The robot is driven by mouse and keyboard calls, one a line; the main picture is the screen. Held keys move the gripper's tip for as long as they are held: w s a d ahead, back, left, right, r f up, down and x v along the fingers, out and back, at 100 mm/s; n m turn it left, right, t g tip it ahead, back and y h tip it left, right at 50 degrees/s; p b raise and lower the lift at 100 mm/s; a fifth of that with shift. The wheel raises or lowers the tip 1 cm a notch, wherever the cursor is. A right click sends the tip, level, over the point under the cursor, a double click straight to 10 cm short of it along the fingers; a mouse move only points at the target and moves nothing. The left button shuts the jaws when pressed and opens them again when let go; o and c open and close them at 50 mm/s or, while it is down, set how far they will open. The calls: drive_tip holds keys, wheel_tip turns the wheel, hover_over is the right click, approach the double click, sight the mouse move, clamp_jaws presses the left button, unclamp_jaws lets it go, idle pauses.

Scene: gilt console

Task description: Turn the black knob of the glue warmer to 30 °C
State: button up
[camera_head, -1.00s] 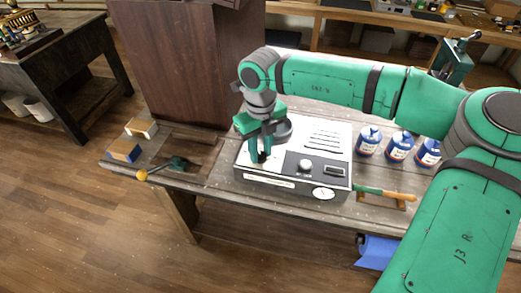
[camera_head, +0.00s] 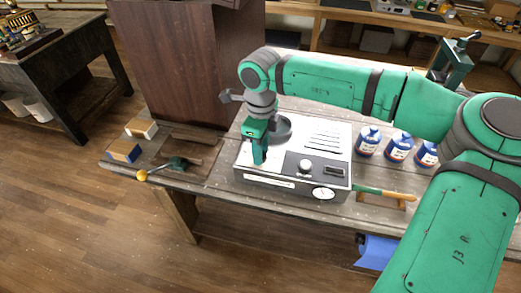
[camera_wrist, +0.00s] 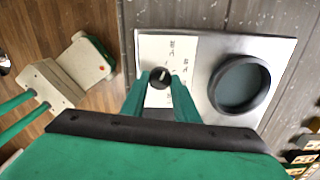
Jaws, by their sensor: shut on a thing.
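The glue warmer (camera_head: 248,182) is a pale metal box on the bench, with a round dark pot (camera_wrist: 243,85) in its top. Its black knob (camera_wrist: 160,77) sits on a white panel (camera_wrist: 152,48) beside the pot in the wrist view. The knob has a white pointer line that points roughly up in that view. Small printed marks stand around it, too small to read. My gripper (camera_wrist: 160,88) is shut on the black knob, one green finger on each side. In the head view my gripper (camera_head: 258,158) points down at the warmer's left side and hides the knob.
Several blue-and-white bottles (camera_head: 399,147) stand right of the warmer. Two small blocks (camera_head: 124,150) and a yellow-ended tool (camera_head: 165,167) lie at the left. A dark wooden cabinet (camera_head: 175,60) rises behind.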

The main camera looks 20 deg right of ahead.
idle(0.4)
drive_tip(key=o, duration=1.1)
drive_tip(key=shift+c, duration=0.2)
drive_tip(key=shift+r, duration=0.1)
wheel_tip(320, 180, up, 11)
drive_tip(key=shift+f, duration=0.2)
